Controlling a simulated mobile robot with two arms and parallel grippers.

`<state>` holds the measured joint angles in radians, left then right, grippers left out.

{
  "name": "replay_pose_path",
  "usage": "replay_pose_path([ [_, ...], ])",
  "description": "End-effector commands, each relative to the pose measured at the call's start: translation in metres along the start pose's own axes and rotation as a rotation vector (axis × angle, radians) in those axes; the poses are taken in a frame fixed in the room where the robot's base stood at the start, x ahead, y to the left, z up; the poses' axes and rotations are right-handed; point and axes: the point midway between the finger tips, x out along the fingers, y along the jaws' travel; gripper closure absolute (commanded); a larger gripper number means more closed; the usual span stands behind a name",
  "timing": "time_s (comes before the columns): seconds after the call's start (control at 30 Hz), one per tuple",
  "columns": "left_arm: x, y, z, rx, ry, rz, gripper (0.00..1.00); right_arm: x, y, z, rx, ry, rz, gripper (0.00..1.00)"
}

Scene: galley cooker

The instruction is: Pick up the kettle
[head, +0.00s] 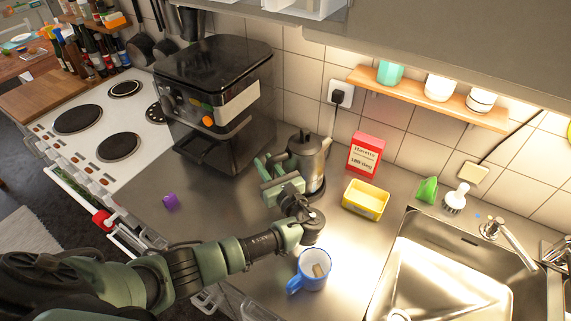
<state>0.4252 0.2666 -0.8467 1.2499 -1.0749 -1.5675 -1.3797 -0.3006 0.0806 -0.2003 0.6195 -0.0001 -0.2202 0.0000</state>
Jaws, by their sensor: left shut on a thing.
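The kettle (309,157) is a grey metal one with a dark lid. It stands upright on the steel counter near the tiled wall, right of the black coffee machine. A cord runs from behind it up to the wall socket. My left gripper (275,168) is at the kettle's left side, where its handle would be, and is shut on it. The gripper and wrist cover the handle and part of the kettle's lower body. I cannot tell whether the kettle's base touches the counter. My right gripper is not in view.
The coffee machine (213,92) stands close on the left. A red box (365,153) and a yellow tub (366,199) are on the right. A blue mug (311,272) stands in front, by my wrist. The sink (455,275) is at right, the stove (100,130) at left.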

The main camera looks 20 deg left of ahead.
Motion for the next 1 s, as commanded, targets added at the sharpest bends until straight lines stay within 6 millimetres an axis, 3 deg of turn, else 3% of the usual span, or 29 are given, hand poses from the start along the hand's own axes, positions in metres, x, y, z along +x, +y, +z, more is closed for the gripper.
replay_pose_path([
  [0.17, 0.001, -0.001, 0.008, -0.005, -0.003, 0.0, 1.0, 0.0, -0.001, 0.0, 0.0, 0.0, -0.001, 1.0],
  [0.37, 0.001, -0.001, 0.037, -0.01, -0.005, -0.001, 1.0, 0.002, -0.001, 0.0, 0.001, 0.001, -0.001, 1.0],
  [0.7, 0.0, -0.001, 0.13, -0.014, -0.006, -0.001, 1.0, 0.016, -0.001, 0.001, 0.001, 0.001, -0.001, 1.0],
  [1.0, 0.001, 0.0, 0.186, -0.01, -0.005, 0.001, 1.0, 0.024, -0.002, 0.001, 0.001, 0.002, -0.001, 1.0],
])
